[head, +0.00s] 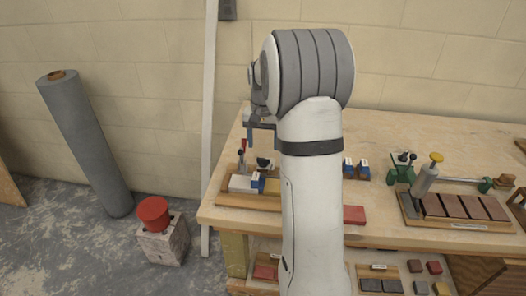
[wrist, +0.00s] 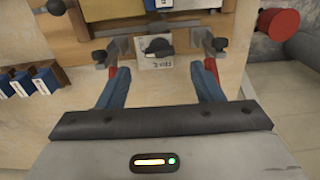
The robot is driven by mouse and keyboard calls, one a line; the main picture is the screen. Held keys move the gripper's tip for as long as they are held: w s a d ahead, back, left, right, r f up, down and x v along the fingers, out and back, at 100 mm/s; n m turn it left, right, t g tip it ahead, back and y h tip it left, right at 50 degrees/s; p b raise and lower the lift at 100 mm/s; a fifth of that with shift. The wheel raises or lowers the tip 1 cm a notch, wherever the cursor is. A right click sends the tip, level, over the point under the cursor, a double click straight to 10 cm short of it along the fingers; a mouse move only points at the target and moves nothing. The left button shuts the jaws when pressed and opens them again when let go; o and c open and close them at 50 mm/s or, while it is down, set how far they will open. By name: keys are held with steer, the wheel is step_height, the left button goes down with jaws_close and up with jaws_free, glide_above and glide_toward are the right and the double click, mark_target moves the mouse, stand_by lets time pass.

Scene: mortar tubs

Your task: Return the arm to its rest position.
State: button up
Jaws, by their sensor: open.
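My arm (head: 312,190) rises through the middle of the head view and hides part of the workbench. My gripper (head: 262,128) shows beside the arm's grey upper joint, above the left part of the bench; the arm hides part of it. Nothing is seen gripped.
The workbench (head: 385,128) bears a wooden fixture (head: 236,199) at left and a tray of dark red blocks (head: 455,226) at right. A red tub (head: 153,212) sits on a block on the floor. A grey roll (head: 85,145) leans on the wall.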

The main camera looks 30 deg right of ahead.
steer(key=shift+r, duration=1.05)
steer(key=shift+s+a+r, duration=0.1)
steer(key=shift+a, duration=0.05)
steer(key=s+a+r+n+t, duration=0.1)
steer(key=s+a+r+n, duration=0.25)
steer(key=s+a, duration=0.65)
steer(key=s+a+f+n, duration=0.1)
steer(key=s+a, duration=0.2)
steer(key=s, duration=0.5)
steer(key=s+a+n+t, duration=0.1)
steer(key=s+a+n, duration=0.1)
steer(key=s, duration=0.6)
steer(key=shift+a+f+t, duration=0.3)
steer(key=shift+a+f, duration=0.1)
steer(key=shift+a, duration=0.1)
steer(key=shift+n, duration=0.25)
